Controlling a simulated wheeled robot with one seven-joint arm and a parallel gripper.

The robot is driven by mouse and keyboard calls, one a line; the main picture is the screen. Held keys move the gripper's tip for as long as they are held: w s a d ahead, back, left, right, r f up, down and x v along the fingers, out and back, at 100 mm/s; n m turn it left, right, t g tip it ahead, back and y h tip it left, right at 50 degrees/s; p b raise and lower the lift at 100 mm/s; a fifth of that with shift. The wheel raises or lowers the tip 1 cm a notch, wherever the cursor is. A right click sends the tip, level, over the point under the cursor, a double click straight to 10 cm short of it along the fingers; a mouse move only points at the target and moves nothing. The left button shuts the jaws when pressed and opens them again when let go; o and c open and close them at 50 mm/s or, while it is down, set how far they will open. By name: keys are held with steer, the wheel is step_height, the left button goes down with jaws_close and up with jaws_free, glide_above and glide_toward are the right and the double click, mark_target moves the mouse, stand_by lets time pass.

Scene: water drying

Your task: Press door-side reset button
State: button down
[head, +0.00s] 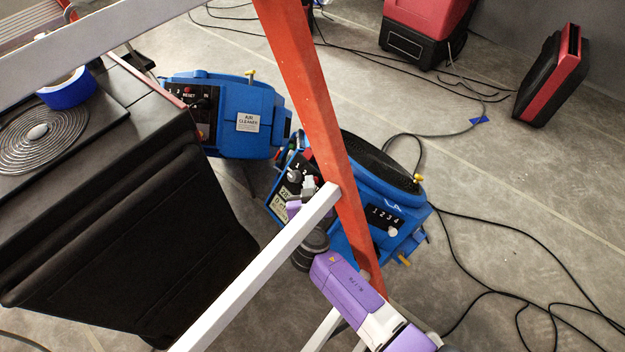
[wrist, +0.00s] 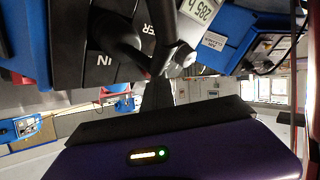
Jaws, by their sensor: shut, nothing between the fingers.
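Two blue machines with dark control panels stand on the floor. The left machine (head: 236,112) has an "AIR CLEANER" label, and its panel (head: 203,100) reads "RESET" and "IN" beside a red button (head: 187,90). The nearer blue machine (head: 375,185) has a panel (head: 285,190) partly hidden by a ladder and my arm. My gripper (head: 303,186) is shut and empty, close in front of this panel. In the wrist view my dark fingers (wrist: 160,62) are over a panel (wrist: 75,55) with "IN" and an hour display (wrist: 200,10). I cannot tell whether they touch it. No reset button is clear there.
An orange and white ladder (head: 310,85) crosses between my camera and the machines, close to my arm. A black case (head: 130,235) is at left, with a blue tape roll (head: 67,88) above. Black cables (head: 500,215) lie on the floor. Red machines (head: 425,30) stand behind.

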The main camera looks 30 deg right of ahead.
steer(key=shift+s+a+r, duration=0.15)
steer(key=shift+a+r, duration=0.45)
steer(key=shift+a, duration=0.05)
steer(key=shift+r, duration=0.1)
steer(key=shift+s+a+r+p, duration=0.2)
steer(key=shift+a+r+p, duration=0.2)
steer(key=shift+a+r, duration=0.45)
steer(key=shift+s+a+r+p, duration=0.2)
steer(key=shift+a+r+p, duration=0.15)
steer(key=shift+a+r, duration=0.5)
steer(key=shift+a+f, duration=0.1)
